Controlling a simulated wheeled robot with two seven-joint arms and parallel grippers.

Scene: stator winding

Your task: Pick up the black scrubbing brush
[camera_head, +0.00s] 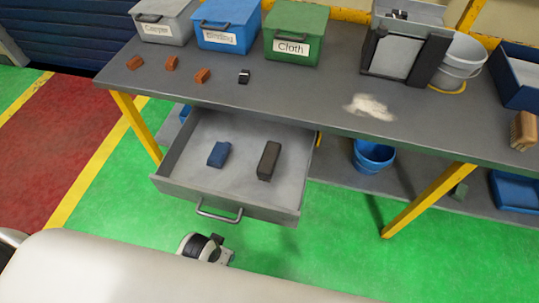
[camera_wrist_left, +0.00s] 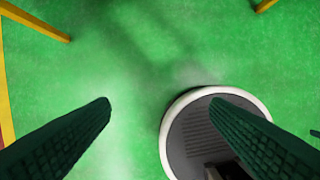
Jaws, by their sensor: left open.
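A long black block-like object (camera_head: 269,160), which looks like the black scrubbing brush, lies in the right half of the open drawer (camera_head: 175,184). Its bristles cannot be made out. A small blue object (camera_head: 218,154) lies to its left in the same drawer. My left gripper (camera_wrist_left: 160,102) is open and empty in the left wrist view, its two dark ridged fingers spread over green floor. The brush does not show in that view. My right gripper is in neither view.
On the grey workbench (camera_head: 310,85) stand grey, blue and green lidded boxes (camera_head: 297,35), several small brown blocks (camera_head: 202,75) and a small black item (camera_head: 244,76). A pale powder patch (camera_head: 370,106) and a wooden brush (camera_head: 524,130) are further right. A blue bucket (camera_head: 372,157) stands below.

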